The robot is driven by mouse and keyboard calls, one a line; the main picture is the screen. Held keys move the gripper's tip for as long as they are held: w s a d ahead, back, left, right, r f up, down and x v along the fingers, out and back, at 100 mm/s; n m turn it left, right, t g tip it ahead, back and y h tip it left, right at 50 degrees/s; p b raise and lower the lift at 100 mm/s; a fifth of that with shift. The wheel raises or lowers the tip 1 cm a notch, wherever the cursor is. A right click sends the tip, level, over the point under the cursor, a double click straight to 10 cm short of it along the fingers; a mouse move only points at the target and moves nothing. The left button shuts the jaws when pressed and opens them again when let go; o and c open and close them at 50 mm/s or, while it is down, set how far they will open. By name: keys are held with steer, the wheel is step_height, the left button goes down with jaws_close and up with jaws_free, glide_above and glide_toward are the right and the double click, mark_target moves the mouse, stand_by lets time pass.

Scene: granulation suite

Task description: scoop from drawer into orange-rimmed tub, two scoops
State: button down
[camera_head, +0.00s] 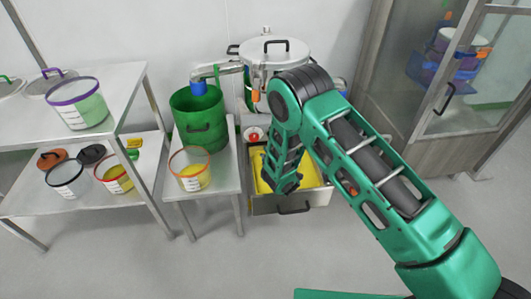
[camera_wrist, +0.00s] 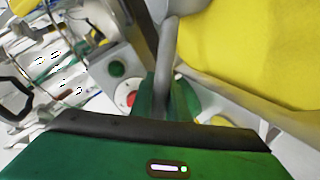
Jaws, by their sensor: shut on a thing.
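The drawer (camera_head: 290,202) is open below the steel machine and holds yellow powder (camera_head: 310,172). The powder also fills the upper right of the wrist view (camera_wrist: 250,45). My gripper (camera_wrist: 167,98) is at the drawer, partly hidden by my arm in the head view. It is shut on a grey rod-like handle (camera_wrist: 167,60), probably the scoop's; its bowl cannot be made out. The orange-rimmed tub (camera_head: 190,170) stands on the small table left of the drawer, with yellow material low inside it.
A green bucket (camera_head: 205,135) stands behind the tub on the small table (camera_head: 224,188). A shelf unit at left holds a purple-rimmed tub (camera_head: 78,104) and a red-orange-rimmed tub (camera_head: 114,174). A glass-door cabinet (camera_head: 460,90) stands at right. The front floor is clear.

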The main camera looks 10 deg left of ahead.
steer(key=shift+w+d+f, duration=1.2)
steer(key=shift+d+f, duration=0.55)
steer(key=shift+f, duration=1.05)
step_height(320, 180, up, 11)
steer(key=s+a+n+t, duration=0.1)
steer(key=a, duration=0.1)
steer(key=shift+s+a+h, duration=0.35)
steer(key=shift+s+h, duration=0.05)
steer(key=shift+f, duration=0.1)
steer(key=shift+d, duration=0.1)
